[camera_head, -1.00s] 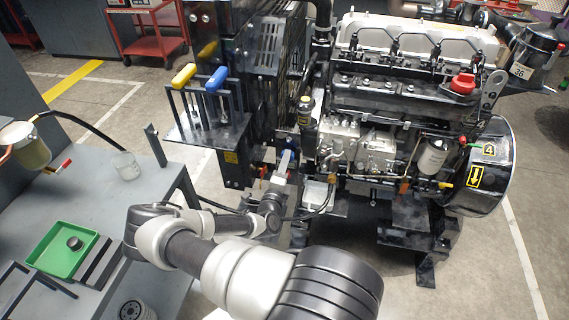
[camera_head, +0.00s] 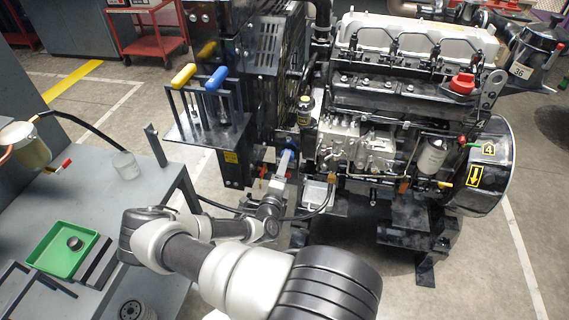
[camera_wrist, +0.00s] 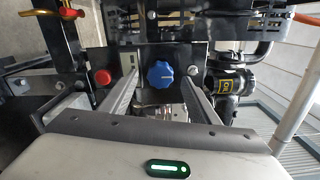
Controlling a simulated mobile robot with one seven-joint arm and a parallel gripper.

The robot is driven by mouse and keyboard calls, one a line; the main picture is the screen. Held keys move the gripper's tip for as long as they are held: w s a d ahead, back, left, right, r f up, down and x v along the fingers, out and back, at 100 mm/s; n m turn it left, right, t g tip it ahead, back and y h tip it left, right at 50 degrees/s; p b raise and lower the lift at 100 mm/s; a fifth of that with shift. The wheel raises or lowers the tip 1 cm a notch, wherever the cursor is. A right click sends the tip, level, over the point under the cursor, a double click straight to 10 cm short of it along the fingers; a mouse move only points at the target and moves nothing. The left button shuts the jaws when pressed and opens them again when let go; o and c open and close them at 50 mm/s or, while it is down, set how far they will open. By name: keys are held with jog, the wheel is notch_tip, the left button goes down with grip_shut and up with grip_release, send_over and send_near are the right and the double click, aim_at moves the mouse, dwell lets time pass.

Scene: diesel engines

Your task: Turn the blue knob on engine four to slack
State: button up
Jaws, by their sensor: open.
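The blue knob (camera_wrist: 162,75) sits on a dark panel in the wrist view, with a faint lighter mark on its face. My gripper (camera_wrist: 160,69) is open, with one finger on each side of the knob in this view. Gaps show between the knob and both fingers, and I cannot tell how far ahead of the fingertips it lies. In the head view my gripper (camera_head: 286,160) points at the dark panel left of the engine block. A bit of blue (camera_head: 292,143) shows just past it.
A red button (camera_wrist: 103,76) is left of the knob, and a black cylinder with a yellow label (camera_wrist: 231,84) is right of it. A bench (camera_head: 140,205) with a green tray (camera_head: 62,262) is left.

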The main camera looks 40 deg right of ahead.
jog(key=v, duration=1.6)
jog(key=shift+p, duration=0.3)
jog(key=shift+r, duration=0.1)
jog(key=s+a+r+n+g+y+p, duration=0.2)
jog(key=r+n, duration=0.8)
jog(key=r, duration=0.7)
jog(key=s+a+r+n+g+y+p, duration=0.2)
jog(key=s+a+r+n+y+p, duration=0.3)
jog(key=r, duration=1.2)
jog(key=s+a+r+n+g+y+p, duration=0.2)
jog(key=s+a+r+n+y+p, duration=0.2)
jog(key=a+r+n, duration=0.6)
notch_tip(320, 180, up, 8)
jog(key=s+n+y, duration=0.1)
jog(key=n+y, duration=0.1)
jog(key=n, duration=0.3)
jog(key=shift+s+y, duration=0.35)
jog(key=shift+y, duration=0.05)
